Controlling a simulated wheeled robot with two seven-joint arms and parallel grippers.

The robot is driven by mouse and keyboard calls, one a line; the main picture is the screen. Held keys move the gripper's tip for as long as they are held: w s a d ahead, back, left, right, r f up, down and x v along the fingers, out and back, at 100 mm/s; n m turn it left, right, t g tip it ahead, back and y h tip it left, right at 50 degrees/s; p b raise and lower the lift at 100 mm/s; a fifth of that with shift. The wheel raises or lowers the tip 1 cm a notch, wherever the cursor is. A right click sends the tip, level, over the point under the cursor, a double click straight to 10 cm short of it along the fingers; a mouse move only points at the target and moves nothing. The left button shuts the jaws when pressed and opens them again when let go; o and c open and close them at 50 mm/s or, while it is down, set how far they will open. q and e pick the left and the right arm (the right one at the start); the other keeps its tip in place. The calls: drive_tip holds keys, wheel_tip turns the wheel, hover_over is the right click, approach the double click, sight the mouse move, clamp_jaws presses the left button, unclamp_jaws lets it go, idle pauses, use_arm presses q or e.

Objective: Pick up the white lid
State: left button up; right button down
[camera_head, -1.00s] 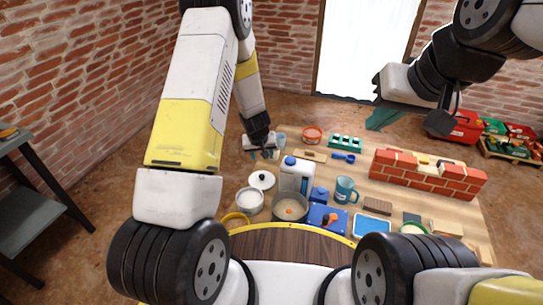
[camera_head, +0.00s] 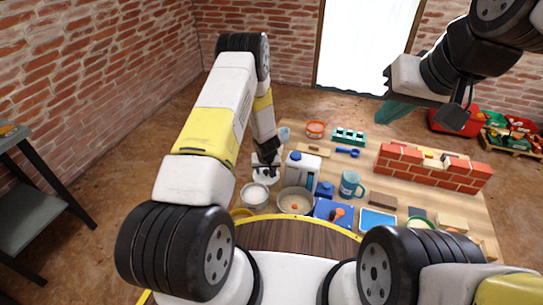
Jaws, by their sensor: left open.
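The white lid (camera_head: 265,179) lies on the table at its left side, just behind the white pot (camera_head: 254,196). It is partly hidden by my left gripper (camera_head: 266,166). My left gripper is open, pointing down right over the lid; whether its fingers touch the lid is too small to tell. My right gripper (camera_head: 408,82) is raised at the upper right, away from the lid; its fingers are not clear. A teal piece (camera_head: 396,111) shows just below it, and I cannot tell whether it is held.
A white jug (camera_head: 302,167) stands close right of my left gripper. A beige pot (camera_head: 296,201), blue mug (camera_head: 350,184) and blue box (camera_head: 333,211) are nearby. A brick wall (camera_head: 432,171) stands at the right.

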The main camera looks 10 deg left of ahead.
use_arm(q)
clamp_jaws()
